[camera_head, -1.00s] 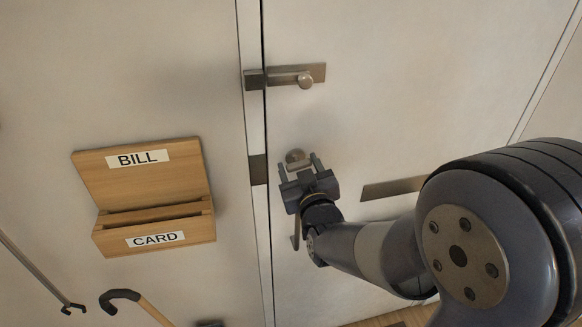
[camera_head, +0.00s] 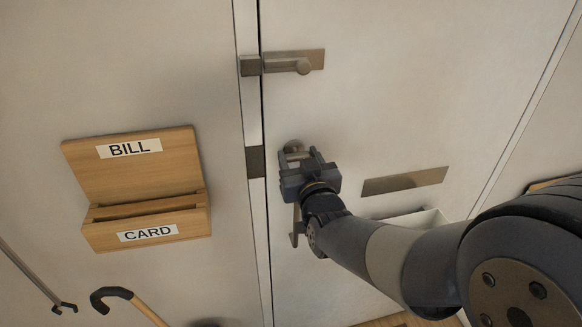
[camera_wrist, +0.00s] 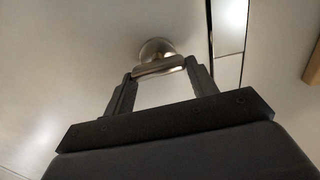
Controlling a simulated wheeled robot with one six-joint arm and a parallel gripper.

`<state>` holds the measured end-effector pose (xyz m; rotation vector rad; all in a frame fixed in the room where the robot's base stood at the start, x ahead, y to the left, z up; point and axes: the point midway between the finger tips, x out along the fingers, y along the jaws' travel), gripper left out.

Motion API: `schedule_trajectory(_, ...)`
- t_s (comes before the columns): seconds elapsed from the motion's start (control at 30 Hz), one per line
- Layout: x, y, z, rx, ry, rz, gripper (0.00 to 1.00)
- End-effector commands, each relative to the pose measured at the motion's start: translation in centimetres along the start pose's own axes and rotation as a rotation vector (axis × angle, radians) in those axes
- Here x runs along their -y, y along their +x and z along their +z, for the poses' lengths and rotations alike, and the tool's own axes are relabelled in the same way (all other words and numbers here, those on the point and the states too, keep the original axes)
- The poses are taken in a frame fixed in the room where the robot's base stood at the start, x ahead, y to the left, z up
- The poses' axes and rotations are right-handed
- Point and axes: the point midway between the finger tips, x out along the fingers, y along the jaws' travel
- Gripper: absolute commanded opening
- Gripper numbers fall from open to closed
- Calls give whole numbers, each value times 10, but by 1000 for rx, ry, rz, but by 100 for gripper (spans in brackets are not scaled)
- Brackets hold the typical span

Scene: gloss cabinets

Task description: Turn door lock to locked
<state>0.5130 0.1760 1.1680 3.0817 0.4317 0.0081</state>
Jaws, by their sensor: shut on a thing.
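The door lock is a round metal fitting (camera_head: 293,147) on the white door (camera_head: 400,110), close to the door's left edge. In the wrist view its round base (camera_wrist: 154,48) and a metal turn piece (camera_wrist: 158,67) show. My gripper (camera_head: 303,158) is at the lock, with its two fingers shut on the turn piece, one finger at each end of it. In the wrist view my gripper (camera_wrist: 160,75) points up at the lock. The turn piece lies nearly level in the wrist view, tilted slightly. A door handle (camera_head: 296,228) shows partly below, behind my gripper.
A metal slide bolt (camera_head: 290,63) is above the lock. A wooden BILL and CARD holder (camera_head: 135,180) hangs at left, with a cane (camera_head: 125,300) and a hooked rod (camera_head: 40,285) below. A metal slot plate (camera_head: 404,181) is right of my gripper.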

Motion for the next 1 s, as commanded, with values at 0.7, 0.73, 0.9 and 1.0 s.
schedule_trajectory(0.7, 1, 1, 1, 3, 45, -2, 74)
schedule_trajectory(0.73, 1, 1, 1, 3, 45, -2, 76)
schedule_trajectory(0.9, 1, 0, 0, 2, 45, -1, 76)
schedule_trajectory(1.0, 1, -1, 0, 2, 45, -1, 76)
